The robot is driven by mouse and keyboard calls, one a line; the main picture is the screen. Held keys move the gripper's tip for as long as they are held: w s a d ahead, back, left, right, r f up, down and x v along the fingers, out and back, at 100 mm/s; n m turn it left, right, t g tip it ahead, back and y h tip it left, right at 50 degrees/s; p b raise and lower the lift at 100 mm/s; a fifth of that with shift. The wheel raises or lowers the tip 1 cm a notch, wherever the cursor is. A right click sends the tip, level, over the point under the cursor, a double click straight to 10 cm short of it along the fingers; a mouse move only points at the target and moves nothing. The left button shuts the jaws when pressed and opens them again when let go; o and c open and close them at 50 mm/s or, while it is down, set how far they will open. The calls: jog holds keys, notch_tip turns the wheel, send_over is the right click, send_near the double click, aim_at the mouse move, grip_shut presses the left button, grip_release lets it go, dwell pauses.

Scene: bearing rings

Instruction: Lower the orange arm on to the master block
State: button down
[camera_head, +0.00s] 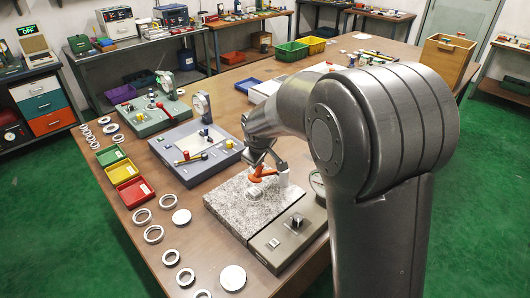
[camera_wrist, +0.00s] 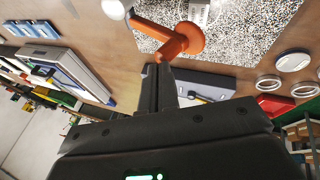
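The orange arm (camera_head: 262,174) stands over the granite slab (camera_head: 226,200), joined to a white post (camera_head: 283,178) at the slab's back right. In the wrist view the orange arm (camera_wrist: 180,40) shows a round disc and a short stub. My gripper (camera_head: 262,158) is above the slab. In the wrist view my gripper (camera_wrist: 160,66) has its fingers close together, shut on the stub's end as far as I can see. A small pale block (camera_head: 255,194), seemingly the master block, lies on the slab under the arm. Its contact with the arm cannot be told.
A grey base with a black knob (camera_head: 297,220) adjoins the slab at the front, beside a dial gauge (camera_head: 318,183). Several metal rings (camera_head: 154,234) lie to the left. Red (camera_head: 134,192), yellow and green bins and a grey fixture tray (camera_head: 195,160) stand behind them.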

aim_at(251, 177)
jog(key=shift+s+a+f+t+h, duration=0.3)
jog(key=shift+s+a+f, duration=0.1)
jog(key=shift+f, duration=0.1)
jog(key=shift+s+a+f, duration=0.35)
jog(key=shift+f, duration=0.2)
jog(key=shift+s+a+f, duration=0.3)
jog(key=shift+s+f, duration=0.05)
jog(key=shift+f, duration=0.2)
jog(key=shift+s+a+f, duration=0.2)
jog(key=shift+f, duration=0.2)
jog(key=shift+s+a+f, duration=0.15)
jog(key=shift+f, duration=0.25)
jog(key=shift+f, duration=0.1)
jog(key=shift+r, duration=0.45)
jog(key=a+v, duration=0.1)
jog(key=v, duration=1.1)
jog(key=shift+s+a, duration=0.4)
jog(key=shift+s, duration=0.1)
